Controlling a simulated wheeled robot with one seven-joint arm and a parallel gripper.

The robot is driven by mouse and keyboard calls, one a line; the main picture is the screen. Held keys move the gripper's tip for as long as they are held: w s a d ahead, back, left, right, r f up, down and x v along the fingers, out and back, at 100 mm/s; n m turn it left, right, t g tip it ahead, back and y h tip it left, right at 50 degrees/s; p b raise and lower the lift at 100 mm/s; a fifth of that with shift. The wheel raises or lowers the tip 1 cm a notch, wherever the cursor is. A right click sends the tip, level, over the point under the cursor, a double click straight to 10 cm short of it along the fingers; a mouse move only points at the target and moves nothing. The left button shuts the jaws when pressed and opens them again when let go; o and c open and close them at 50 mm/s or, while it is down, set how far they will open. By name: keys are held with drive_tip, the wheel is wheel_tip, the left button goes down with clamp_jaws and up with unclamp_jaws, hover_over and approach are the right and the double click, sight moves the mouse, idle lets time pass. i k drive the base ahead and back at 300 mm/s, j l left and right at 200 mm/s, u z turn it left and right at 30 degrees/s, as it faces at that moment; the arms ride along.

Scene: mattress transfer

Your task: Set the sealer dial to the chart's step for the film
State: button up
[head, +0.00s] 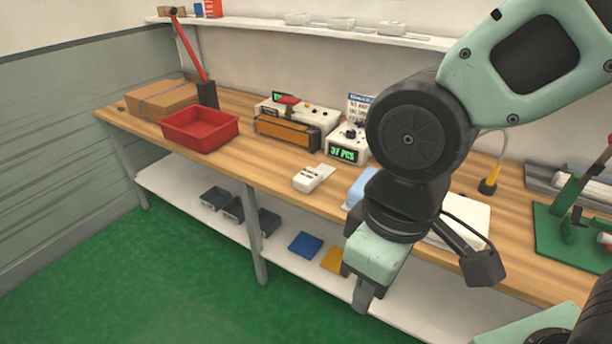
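A white machine with a brown front bar (288,132), which looks like the sealer, stands at the back of the bench. It has a red piece on top and small dark knobs on its back panel; I cannot read any dial setting. A white and blue printed sheet (357,104), possibly the chart, stands behind to its right, partly hidden by my arm and too small to read. A light blue item (360,187), possibly film, lies beside my arm, partly hidden. My gripper (364,296) hangs in front of the bench, well apart from the sealer; its fingers are not clear.
A white unit (345,148) reads "37 PCS". A white device (312,177) lies near the front edge. A red tray (200,130), cardboard (160,100) and red-handled tool (190,50) are left. A green press (570,235) is right. Green floor (180,285) is clear.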

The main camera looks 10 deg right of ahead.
sight(351, 134)
drive_tip(key=i+j+u, duration=0.1)
drive_tip(key=i, duration=0.85)
drive_tip(key=i+j, duration=0.1)
drive_tip(key=i, duration=0.85)
drive_tip(key=j+u, duration=0.05)
